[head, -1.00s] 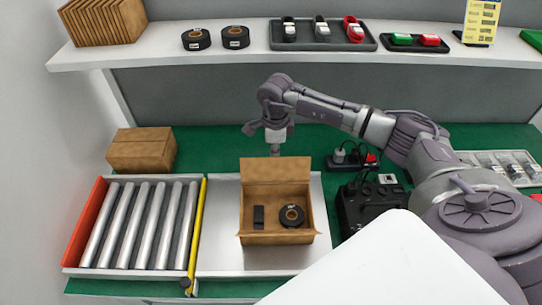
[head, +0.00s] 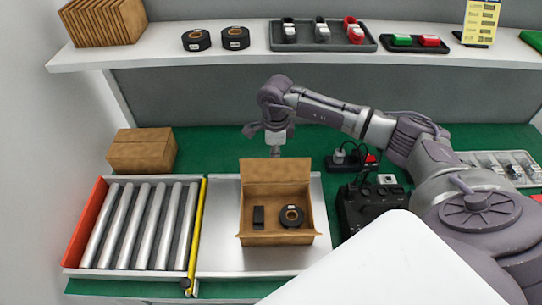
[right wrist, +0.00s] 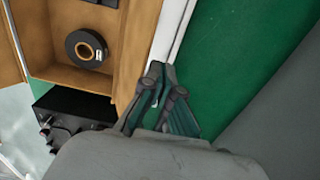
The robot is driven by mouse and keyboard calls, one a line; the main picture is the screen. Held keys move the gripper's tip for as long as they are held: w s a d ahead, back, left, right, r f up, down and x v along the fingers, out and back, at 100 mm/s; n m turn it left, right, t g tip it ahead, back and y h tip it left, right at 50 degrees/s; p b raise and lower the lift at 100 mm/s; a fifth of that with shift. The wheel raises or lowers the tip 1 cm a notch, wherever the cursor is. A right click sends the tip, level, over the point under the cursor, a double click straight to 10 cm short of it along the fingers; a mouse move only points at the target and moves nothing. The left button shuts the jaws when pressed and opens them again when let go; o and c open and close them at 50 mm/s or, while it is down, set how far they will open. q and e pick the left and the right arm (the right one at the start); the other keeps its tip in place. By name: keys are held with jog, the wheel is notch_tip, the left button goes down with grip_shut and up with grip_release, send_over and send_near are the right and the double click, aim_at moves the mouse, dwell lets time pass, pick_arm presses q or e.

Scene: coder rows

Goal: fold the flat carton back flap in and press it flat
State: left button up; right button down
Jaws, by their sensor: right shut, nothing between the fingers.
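The open brown carton (head: 278,239) stands on the light metal plate. Its back flap (head: 275,170) stands up at the rear edge. Inside the carton lie a black tape roll (head: 291,216) and a small dark block (head: 258,216). My right gripper (head: 275,151) is shut and empty, pointing down just behind the upright back flap. In the right wrist view, its closed fingers (right wrist: 163,80) are beside the brown flap (right wrist: 140,45), over the plate edge and green mat; I cannot tell whether they touch the flap. The tape roll (right wrist: 88,48) shows there too. My left gripper is not in view.
A roller conveyor (head: 140,225) with a yellow bar (head: 198,235) lies left of the carton. A closed brown box (head: 141,150) stands behind it. A black device (head: 370,208) and a power strip (head: 350,160) are to the right. A shelf (head: 200,58) runs above the back.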

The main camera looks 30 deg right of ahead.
jog(key=s+a+p, duration=0.3)
jog(key=s+a, duration=0.2)
jog(key=s, duration=0.4)
jog(key=shift+s+a, duration=0.3)
jog(key=shift+a, duration=0.1)
dwell(0.4)
jog(key=shift+f+b, duration=2.15)
jog(key=shift+f, duration=0.1)
notch_tip(320, 180, up, 8)
jog(key=p, duration=0.5)
jog(key=shift+r, duration=0.15)
